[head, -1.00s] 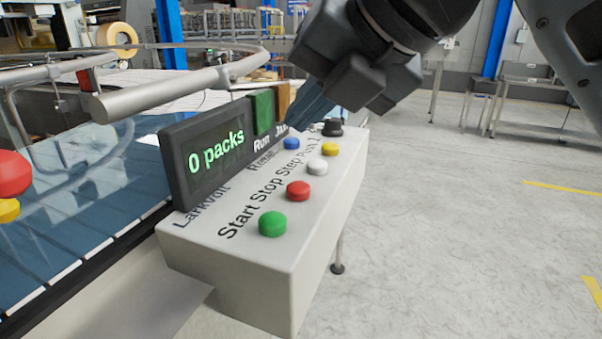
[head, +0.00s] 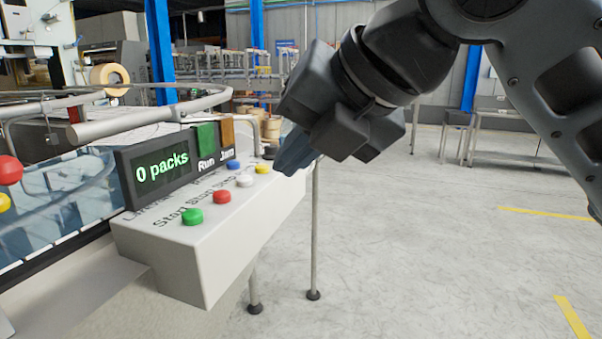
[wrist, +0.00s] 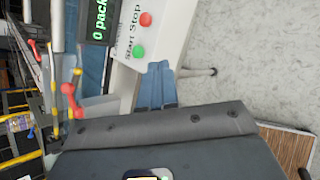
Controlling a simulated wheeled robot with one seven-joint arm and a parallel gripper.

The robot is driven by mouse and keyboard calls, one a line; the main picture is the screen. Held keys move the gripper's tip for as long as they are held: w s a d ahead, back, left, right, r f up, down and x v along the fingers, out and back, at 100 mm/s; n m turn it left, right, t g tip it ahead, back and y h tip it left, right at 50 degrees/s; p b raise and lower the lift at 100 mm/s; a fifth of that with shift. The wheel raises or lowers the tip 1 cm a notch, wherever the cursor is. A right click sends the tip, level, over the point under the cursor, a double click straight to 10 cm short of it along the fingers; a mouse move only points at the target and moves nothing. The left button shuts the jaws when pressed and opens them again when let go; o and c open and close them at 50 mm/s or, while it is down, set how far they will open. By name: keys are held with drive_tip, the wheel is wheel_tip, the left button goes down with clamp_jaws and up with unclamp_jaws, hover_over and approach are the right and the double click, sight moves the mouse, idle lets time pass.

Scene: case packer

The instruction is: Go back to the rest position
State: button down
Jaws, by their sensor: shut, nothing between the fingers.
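My gripper (head: 292,152) is shut and empty. In the head view it hangs at the right end of the control box, its blue-grey fingers pointing down and left. From this view I cannot tell how far it is above the box. The control box (head: 190,268) is pale, with green (head: 192,217), red (head: 222,197), white (head: 244,181) and yellow (head: 263,169) buttons on top. Its display (head: 160,172) reads "0 packs". In the wrist view my fingers (wrist: 157,88) lie together, with the green button (wrist: 138,51) and red button (wrist: 146,19) just beyond them.
A green Run lamp (head: 206,141) and an amber Jam lamp (head: 227,132) stand beside the display. A curved metal rail (head: 150,118) runs above the blue conveyor (head: 60,195) at left. Thin posts (head: 315,230) stand by the box. The floor (head: 420,240) at right is open.

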drive_tip(key=a+f+m+t+y, duration=0.2)
drive_tip(key=a+m+y, duration=0.2)
drive_tip(key=m+y, duration=0.35)
drive_tip(key=s+d+f+m+t+h, duration=0.4)
drive_tip(key=d+f+m, duration=0.2)
drive_tip(key=f+m, duration=0.5)
drive_tip(key=s+d+f+m+t+h, duration=0.5)
drive_tip(key=d+f+m, duration=0.2)
drive_tip(key=f+m, duration=0.45)
drive_tip(key=s+d+f+m+h, duration=0.1)
drive_tip(key=s+d, duration=0.3)
drive_tip(key=s, duration=0.5)
drive_tip(key=s+d+f+m+g+h, duration=0.1)
drive_tip(key=s+d+f+m+h, duration=0.1)
drive_tip(key=s, duration=0.7)
drive_tip(key=s+d+f+m+g+h, duration=0.1)
drive_tip(key=s+d+f+m+h, duration=0.1)
drive_tip(key=s+d, duration=0.4)
drive_tip(key=s+f+m, duration=0.1)
drive_tip(key=s, duration=0.2)
drive_tip(key=shift+d, duration=0.35)
drive_tip(key=shift+f, duration=0.1)
